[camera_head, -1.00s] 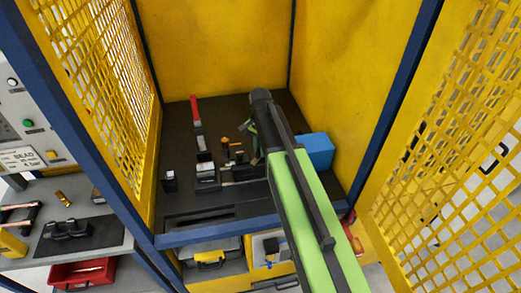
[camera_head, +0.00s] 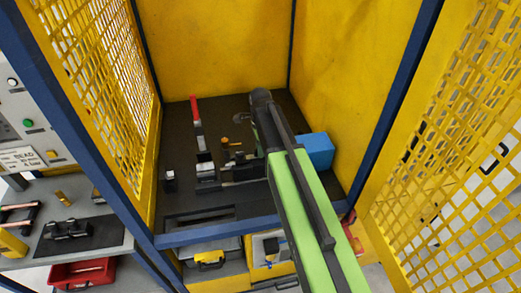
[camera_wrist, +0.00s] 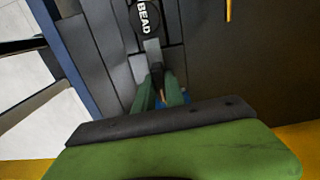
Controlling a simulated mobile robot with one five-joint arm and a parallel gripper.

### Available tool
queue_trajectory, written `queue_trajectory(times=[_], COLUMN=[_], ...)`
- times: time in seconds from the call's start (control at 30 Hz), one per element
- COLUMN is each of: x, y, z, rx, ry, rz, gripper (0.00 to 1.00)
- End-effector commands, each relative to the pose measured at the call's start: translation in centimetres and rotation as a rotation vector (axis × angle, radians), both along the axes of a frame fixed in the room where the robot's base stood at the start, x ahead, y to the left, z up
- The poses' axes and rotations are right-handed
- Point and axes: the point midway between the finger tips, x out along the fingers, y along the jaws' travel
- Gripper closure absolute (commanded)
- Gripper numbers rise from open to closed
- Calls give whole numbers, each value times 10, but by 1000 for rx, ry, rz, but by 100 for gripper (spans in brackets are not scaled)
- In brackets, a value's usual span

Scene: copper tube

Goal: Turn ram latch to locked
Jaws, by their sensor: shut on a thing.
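My gripper (camera_wrist: 160,86) shows in the wrist view with its two green fingers close together on either side of a small dark part, likely the ram latch (camera_wrist: 156,70). It is shut on that part. The latch's lower end is hidden between the fingers, and I cannot tell its exact angle. In the head view my arm covers the latch, and the fingers are hard to make out beside the black-and-grey machine (camera_head: 207,172). A round black cap marked BEAD (camera_wrist: 146,17) lies beyond the fingers in the wrist view.
A blue box (camera_head: 317,149) stands right of my arm. A red-handled lever (camera_head: 194,108) stands upright at the back left. Yellow walls (camera_head: 215,45) and mesh panels (camera_head: 103,75) enclose the dark worktop (camera_head: 176,136). The worktop's back is mostly clear.

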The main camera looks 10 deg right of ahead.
Motion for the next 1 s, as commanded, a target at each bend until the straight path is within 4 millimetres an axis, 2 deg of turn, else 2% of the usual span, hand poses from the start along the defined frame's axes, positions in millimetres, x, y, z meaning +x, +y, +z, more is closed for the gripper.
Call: queue_trajectory(times=[0.63,0.67,0.8,1.0], x=[-1,-1,-1,0], y=[0,0,0,0], z=[0,0,0,0], rx=[0,0,0,0], ry=[2,2,2,1], rz=[-45,-45,-44,-43], gripper=[100,82,64,64])
